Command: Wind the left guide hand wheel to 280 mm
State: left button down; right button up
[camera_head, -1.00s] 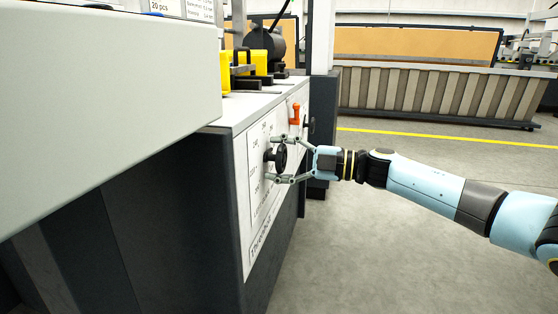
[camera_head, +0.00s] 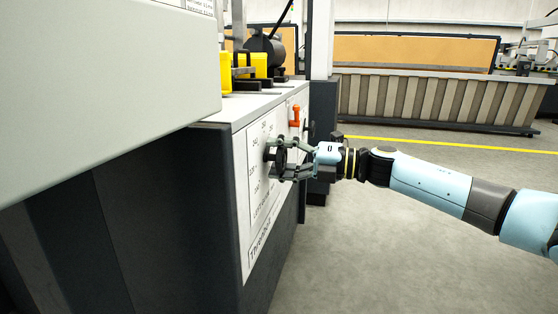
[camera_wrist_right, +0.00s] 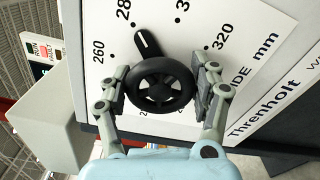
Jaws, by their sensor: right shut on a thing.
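The black hand wheel (camera_head: 276,154) sits on the white dial panel (camera_head: 256,215) on the side of the machine. In the right wrist view the hand wheel (camera_wrist_right: 162,85) shows from the front. Its black pointer (camera_wrist_right: 148,43) with a white line points up and slightly left, close to the 280 mark. My right gripper (camera_head: 284,158) is shut on the wheel. In the wrist view, its fingers (camera_wrist_right: 164,88) lie on either side of the rim. My left gripper is not in view.
A red-orange handle (camera_head: 295,116) and another dark knob (camera_head: 311,130) sit farther along the panel. A large pale machine cover (camera_head: 100,80) fills the upper left. Open floor (camera_head: 400,250) lies right of the machine.

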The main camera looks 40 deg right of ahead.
jog(key=shift+f+n, duration=0.15)
jog(key=shift+n, duration=0.15)
jog(key=o, duration=1.2)
jog(key=shift+s+d, duration=0.1)
jog(key=v, duration=1.1)
jog(key=shift+s+d, duration=0.3)
